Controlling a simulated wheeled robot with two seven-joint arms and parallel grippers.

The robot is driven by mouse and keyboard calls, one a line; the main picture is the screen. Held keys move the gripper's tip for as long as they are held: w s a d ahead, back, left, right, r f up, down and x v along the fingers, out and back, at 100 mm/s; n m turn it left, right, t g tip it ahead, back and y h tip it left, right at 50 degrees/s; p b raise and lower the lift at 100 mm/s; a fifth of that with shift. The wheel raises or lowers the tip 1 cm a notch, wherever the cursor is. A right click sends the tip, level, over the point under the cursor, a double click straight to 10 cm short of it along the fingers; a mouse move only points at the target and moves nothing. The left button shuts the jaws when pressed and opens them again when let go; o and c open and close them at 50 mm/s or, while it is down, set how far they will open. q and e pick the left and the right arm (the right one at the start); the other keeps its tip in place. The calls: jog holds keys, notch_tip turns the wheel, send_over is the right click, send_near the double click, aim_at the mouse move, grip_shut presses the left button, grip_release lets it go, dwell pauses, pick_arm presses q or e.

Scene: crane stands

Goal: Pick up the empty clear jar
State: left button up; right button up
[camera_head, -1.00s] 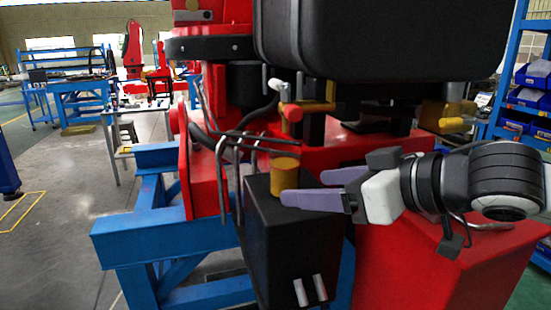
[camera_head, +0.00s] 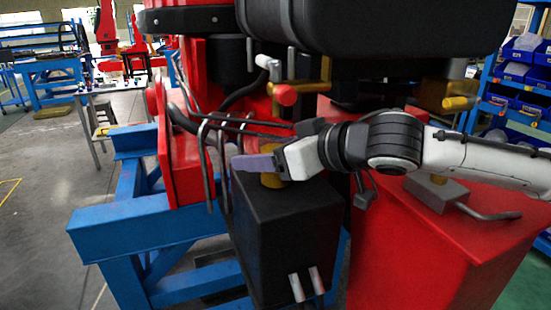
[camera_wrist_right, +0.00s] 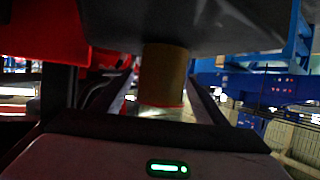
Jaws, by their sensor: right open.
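A yellow-orange cylinder (camera_head: 270,181) stands upright on top of a black box (camera_head: 286,225); it looks opaque in the head view, and I cannot make out a plainly clear jar. My right gripper (camera_head: 242,163) lies level across the cylinder and hides its upper part. In the right wrist view a brownish cylinder (camera_wrist_right: 163,72) shows between the two open fingers, with a pale, bright patch below it. I cannot tell whether the fingers touch it. My left gripper is not in view.
Bent grey metal bars (camera_head: 212,145) stand just left of the black box. A red-handled valve (camera_head: 286,94) and a large black tank (camera_head: 375,22) are above and behind. A red block (camera_head: 430,245) with a grey lever piece (camera_head: 437,194) is at right. Blue beams (camera_head: 135,225) lie left.

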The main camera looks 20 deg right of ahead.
jog(key=shift+w+a+f, duration=0.2)
jog(key=shift+w+f, duration=0.05)
jog(key=shift+w, duration=0.2)
jog(key=c, duration=1.3)
jog(key=shift+r, duration=0.1)
